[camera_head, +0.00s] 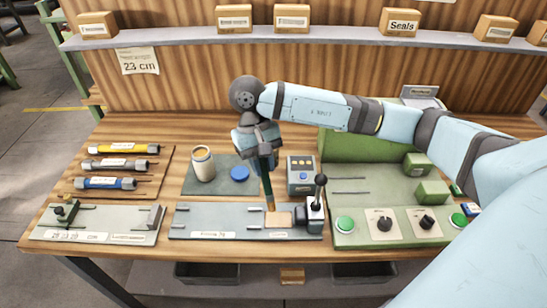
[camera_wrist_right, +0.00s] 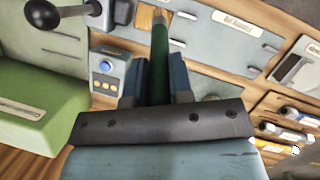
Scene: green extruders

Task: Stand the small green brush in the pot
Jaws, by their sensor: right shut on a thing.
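My right gripper (camera_head: 263,160) is shut on the small green brush (camera_head: 267,184), which points downward with its tan tip lowest. The brush tip appears over the grey fixture plate at the front middle; I cannot tell whether it touches. In the right wrist view the brush (camera_wrist_right: 159,50) stands between the two fingers of the gripper (camera_wrist_right: 154,82). The pot (camera_head: 204,168), a cream jar with a brownish top, stands upright on the dark mat to the left of the brush. My left gripper is not in view.
A blue lid (camera_head: 240,174) lies beside the pot on the mat (camera_head: 220,184). The grey fixture (camera_head: 190,223) has a black-knobbed lever (camera_head: 320,181) at its right. A control box (camera_head: 301,176) and green machine (camera_head: 395,190) stand right. Coloured cylinders (camera_head: 115,165) lie on a left board.

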